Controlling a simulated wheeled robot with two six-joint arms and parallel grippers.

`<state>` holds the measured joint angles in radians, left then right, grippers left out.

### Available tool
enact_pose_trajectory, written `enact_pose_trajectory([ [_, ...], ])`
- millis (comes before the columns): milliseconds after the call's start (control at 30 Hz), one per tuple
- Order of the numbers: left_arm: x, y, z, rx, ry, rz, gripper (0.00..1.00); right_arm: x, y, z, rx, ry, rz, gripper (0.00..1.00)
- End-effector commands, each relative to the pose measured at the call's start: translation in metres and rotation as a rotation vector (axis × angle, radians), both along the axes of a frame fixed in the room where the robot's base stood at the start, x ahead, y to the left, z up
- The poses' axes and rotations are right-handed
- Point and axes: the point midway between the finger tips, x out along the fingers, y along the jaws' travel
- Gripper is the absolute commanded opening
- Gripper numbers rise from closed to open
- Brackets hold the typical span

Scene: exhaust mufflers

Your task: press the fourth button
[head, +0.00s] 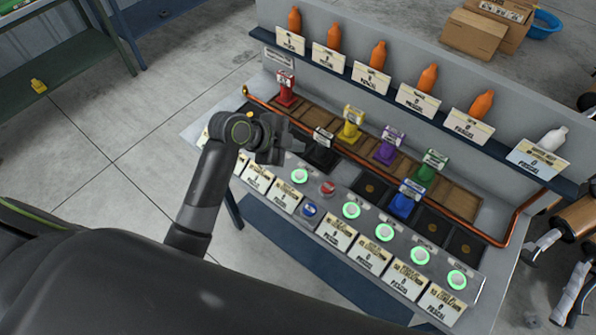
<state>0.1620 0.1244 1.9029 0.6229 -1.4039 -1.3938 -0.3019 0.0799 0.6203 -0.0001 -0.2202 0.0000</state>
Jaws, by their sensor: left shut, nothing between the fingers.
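A row of round white buttons with glowing green rings runs along the front of the grey console (330,226). From left to right I see one button (299,175), then a second (351,210), a third (384,232), and others further right (420,255) (457,279). My arm may hide another at the left end, so I cannot tell the full order. A red button (328,188) and a blue button (309,210) sit near the left part of the row. My left gripper (284,146) is shut and empty, above the console's left part, up-left of the leftmost visible button.
Coloured holders stand behind the buttons: red (286,92), yellow (350,126), purple (387,148), green (427,170) and blue (402,205). Orange bottles (378,55) and a white one (553,139) stand on the rear shelf (480,148).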

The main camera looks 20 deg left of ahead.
Motion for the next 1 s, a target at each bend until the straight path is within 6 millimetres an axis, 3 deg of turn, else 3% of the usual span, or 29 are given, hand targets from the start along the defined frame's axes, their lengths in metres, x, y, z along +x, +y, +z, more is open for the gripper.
enact_pose_trajectory([
  [467, 0.000, 0.000, -0.011, 0.000, 0.003, 0.003, 0.00, 0.000, 0.000, -0.009, 0.000, 0.000, 0.000, 0.00],
  [1000, -0.001, 0.000, -0.076, -0.001, 0.005, 0.004, 0.00, 0.002, 0.000, -0.068, 0.000, -0.002, 0.001, 0.00],
])
